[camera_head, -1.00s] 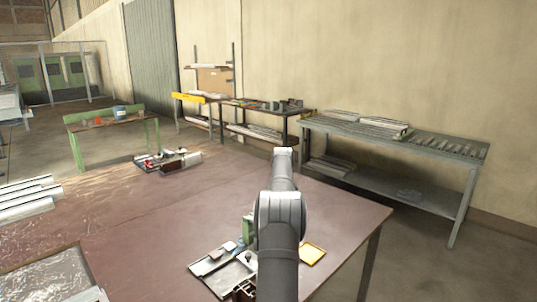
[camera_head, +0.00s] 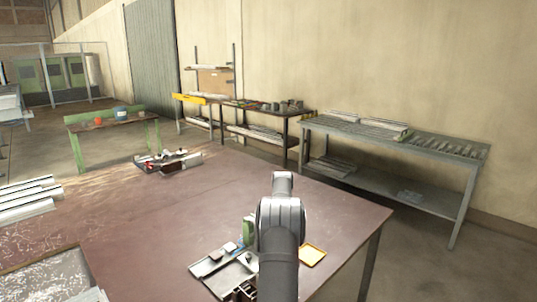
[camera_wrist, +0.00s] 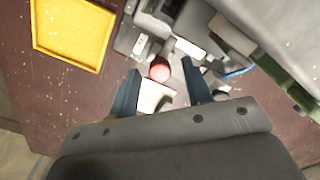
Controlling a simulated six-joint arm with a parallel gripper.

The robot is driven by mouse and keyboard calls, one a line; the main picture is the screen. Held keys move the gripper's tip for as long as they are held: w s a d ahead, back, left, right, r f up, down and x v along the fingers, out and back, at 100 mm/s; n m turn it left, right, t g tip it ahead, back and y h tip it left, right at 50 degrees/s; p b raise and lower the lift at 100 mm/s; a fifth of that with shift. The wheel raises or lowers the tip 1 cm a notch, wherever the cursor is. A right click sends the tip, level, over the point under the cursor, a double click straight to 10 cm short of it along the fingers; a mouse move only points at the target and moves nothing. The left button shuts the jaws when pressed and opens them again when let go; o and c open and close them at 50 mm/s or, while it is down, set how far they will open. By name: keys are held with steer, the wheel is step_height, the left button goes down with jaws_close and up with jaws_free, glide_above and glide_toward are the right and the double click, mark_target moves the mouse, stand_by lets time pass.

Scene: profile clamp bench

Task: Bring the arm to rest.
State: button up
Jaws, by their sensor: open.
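My gripper (camera_wrist: 160,67) shows in the wrist view with its two dark fingers apart. A red round-ended part (camera_wrist: 160,70) and a pale block (camera_wrist: 153,97) show in the gap between the fingers, on or by a grey fixture. I cannot tell how far below the fingertips they are. Nothing is visibly gripped. In the head view my arm stands upright over the near part of the table and hides the gripper. The grey fixture (camera_head: 212,266) sits on the table, partly behind my arm.
A yellow tray (camera_head: 312,254) lies right of my arm; it also shows in the wrist view (camera_wrist: 72,32). A green part (camera_head: 248,228) stands by the fixture. White profiles (camera_head: 27,202) lie at the left. The brown table (camera_head: 170,215) is bare in the middle.

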step_height(320, 180, up, 18)
steer(key=f, duration=0.1)
step_height(320, 180, down, 16)
steer(key=shift+f, duration=0.55)
steer(key=n, duration=1.2)
steer(key=shift+n, duration=1.9)
